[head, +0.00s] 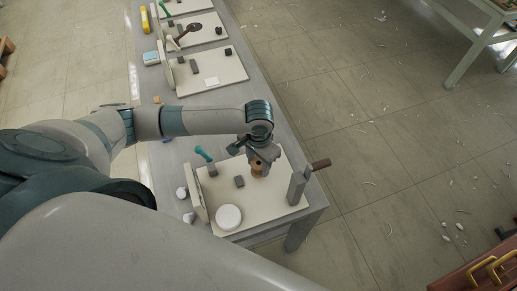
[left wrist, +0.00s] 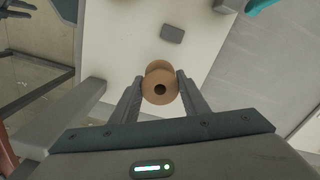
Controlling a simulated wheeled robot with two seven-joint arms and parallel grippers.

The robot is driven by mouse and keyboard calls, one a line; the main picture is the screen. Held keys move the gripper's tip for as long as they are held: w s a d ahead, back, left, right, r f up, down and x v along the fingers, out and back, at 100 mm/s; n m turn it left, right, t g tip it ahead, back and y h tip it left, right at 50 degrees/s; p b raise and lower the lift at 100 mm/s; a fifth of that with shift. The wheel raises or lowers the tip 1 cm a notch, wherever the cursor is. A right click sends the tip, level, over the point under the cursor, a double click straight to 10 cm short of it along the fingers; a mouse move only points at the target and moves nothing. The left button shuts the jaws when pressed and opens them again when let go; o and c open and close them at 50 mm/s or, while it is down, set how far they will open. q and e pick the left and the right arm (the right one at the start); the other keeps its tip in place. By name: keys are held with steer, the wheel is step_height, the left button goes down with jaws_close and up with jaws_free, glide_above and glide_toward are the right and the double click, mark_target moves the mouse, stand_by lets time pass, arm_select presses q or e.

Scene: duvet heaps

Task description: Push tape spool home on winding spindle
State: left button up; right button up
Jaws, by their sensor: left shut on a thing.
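My left gripper (head: 259,168) reaches down over the near white board, shut on the brown tape spool (head: 257,173). In the left wrist view the spool (left wrist: 160,88) sits between the two fingers, its round end with a dark central hole facing the camera. My right gripper is not in view.
Similar boards stand farther along the grey table (head: 225,104). Debris lies on the floor to the right.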

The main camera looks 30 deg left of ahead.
mark_target(259, 168)
arm_select(q)
steer(key=shift+f+b, duration=0.3)
steer(key=shift+f, duration=1.45)
steer(key=o, duration=1.1)
steer(key=shift+o, duration=0.2)
steer(key=shift+r, duration=0.1)
step_height(259, 168, up, 17)
steer(key=b, duration=0.3)
steer(key=shift+r+b, duration=0.15)
steer(key=shift+b, duration=0.25)
